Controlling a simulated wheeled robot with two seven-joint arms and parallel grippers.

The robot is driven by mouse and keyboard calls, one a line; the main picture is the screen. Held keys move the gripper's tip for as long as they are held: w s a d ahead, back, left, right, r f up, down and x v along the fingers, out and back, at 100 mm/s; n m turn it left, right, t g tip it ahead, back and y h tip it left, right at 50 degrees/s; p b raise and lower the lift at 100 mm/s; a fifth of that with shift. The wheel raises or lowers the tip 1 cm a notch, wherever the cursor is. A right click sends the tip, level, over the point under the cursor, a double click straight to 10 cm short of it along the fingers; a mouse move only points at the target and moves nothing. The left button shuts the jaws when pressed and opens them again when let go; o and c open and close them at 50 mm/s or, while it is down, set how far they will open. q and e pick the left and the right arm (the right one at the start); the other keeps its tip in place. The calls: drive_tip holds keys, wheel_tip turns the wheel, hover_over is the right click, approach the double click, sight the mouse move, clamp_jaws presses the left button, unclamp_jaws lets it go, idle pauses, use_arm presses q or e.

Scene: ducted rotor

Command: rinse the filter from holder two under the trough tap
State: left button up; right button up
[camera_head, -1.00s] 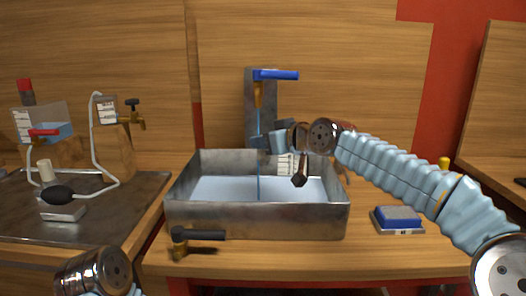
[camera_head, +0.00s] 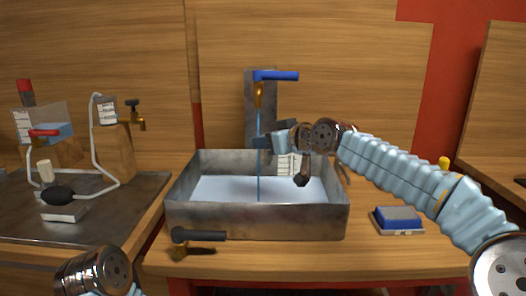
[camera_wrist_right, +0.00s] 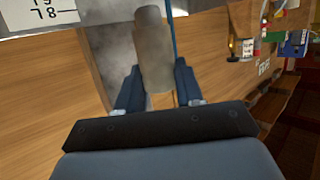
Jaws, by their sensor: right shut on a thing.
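The trough tap has a blue lever (camera_head: 275,75) and a brass spout (camera_head: 258,92) on a grey post. A thin blue stream (camera_head: 258,170) falls from it into the metal trough (camera_head: 255,221). My right gripper (camera_head: 265,142) is above the back of the trough, close beside the stream. In the right wrist view its dark fingers (camera_wrist_right: 158,88) are shut on a grey-beige cylinder, the filter (camera_wrist_right: 153,45). The stream (camera_wrist_right: 171,30) passes next to the filter there; contact is unclear. The filter is hard to make out in the head view. My left gripper is out of view.
A black-handled brass valve (camera_head: 200,236) is at the trough's front left. A blue block on a grey base (camera_head: 398,219) lies to the right. Bottles, tubing and a black bulb (camera_head: 58,196) stand on the left counter.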

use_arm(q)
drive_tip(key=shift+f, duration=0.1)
use_arm(e)
drive_tip(key=shift+s+a, duration=0.35)
drive_tip(key=shift+a, duration=0.05)
use_arm(q)
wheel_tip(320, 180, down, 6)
drive_tip(key=b, duration=0.6)
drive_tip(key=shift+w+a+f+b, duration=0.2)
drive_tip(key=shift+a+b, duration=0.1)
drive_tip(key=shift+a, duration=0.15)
use_arm(e)
drive_tip(key=s+d, duration=0.5)
drive_tip(key=s, duration=0.1)
drive_tip(key=shift+s, duration=0.1)
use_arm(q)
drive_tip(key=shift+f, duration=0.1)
use_arm(e)
drive_tip(key=s+d+r, duration=0.3)
drive_tip(key=s+r, duration=0.1)
drive_tip(key=shift+d, duration=0.15)
idle(0.3)
idle(0.3)
